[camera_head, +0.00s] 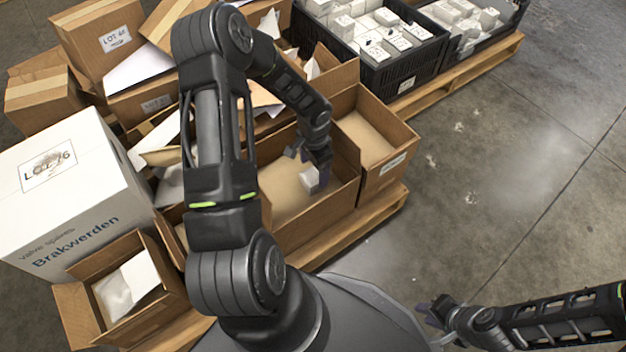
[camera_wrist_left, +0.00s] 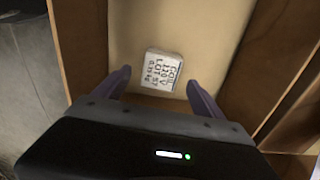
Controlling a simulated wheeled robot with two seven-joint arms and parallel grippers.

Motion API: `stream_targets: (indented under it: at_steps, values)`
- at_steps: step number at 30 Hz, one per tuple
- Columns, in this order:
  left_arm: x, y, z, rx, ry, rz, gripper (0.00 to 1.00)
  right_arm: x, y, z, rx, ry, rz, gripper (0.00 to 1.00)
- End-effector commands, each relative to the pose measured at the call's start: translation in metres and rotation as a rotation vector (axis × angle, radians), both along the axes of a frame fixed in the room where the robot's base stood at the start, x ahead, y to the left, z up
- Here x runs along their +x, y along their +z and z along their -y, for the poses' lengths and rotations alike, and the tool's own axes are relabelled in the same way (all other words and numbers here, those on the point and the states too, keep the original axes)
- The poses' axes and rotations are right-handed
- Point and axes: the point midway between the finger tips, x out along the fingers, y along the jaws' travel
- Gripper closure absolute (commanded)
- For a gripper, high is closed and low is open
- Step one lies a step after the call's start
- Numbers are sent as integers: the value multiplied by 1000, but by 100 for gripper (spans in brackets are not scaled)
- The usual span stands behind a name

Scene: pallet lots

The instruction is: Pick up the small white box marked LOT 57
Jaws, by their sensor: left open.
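The small white box marked LOT 57 (camera_wrist_left: 163,70) lies on the bottom of an open cardboard box (camera_head: 290,222), its printed face up in the left wrist view. It also shows in the head view (camera_head: 309,180), partly covered by my gripper. My left gripper (camera_wrist_left: 158,82) is open, with one dark finger on each side of the near part of the white box. Whether the fingers touch it, I cannot tell. In the head view my left gripper (camera_head: 308,162) reaches down into the cardboard box. My right gripper (camera_head: 433,312) is low at the right, away from the boxes.
The cardboard walls rise close around my left gripper. Another open carton (camera_head: 372,135) stands to its right. Black crates (camera_head: 410,65) with several small white boxes stand behind. A large white carton marked LOT 76 (camera_head: 75,190) is at left. The concrete floor (camera_head: 500,170) at right is clear.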

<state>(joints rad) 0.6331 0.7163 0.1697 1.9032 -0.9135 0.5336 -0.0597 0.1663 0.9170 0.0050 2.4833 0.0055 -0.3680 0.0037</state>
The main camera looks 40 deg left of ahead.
Motion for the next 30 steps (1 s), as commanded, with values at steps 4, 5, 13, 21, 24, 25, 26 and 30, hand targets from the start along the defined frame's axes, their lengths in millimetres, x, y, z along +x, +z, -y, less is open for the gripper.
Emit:
stream_targets:
  at_steps: [4, 5, 13, 21, 24, 25, 26, 30]
  values:
    - [-2, -26, -1, -2, 0, -2, 20, 2, -17, 0, -1, -3, 5, 75]
    - [-2, -30, -1, -2, 0, -2, 20, 2, -20, 0, -1, -3, 6, 75]
    - [-2, -49, -1, -1, 0, 0, 20, 4, -26, -1, -2, -6, 13, 75]
    - [-2, -48, -1, 0, 0, 0, 20, 4, -26, -1, -2, -5, 12, 75]
    - [-2, -48, -1, 0, 0, 0, 20, 4, -26, -1, -2, -5, 12, 75]
    - [-2, -48, -1, -1, 0, 0, 20, 4, -26, -1, -2, -5, 12, 75]
    - [-2, -48, -1, 0, 0, 0, 20, 4, -26, -1, -2, -5, 12, 75]
    - [-2, -48, -1, 0, 0, 0, 22, 4, -26, -1, -2, -5, 12, 75]
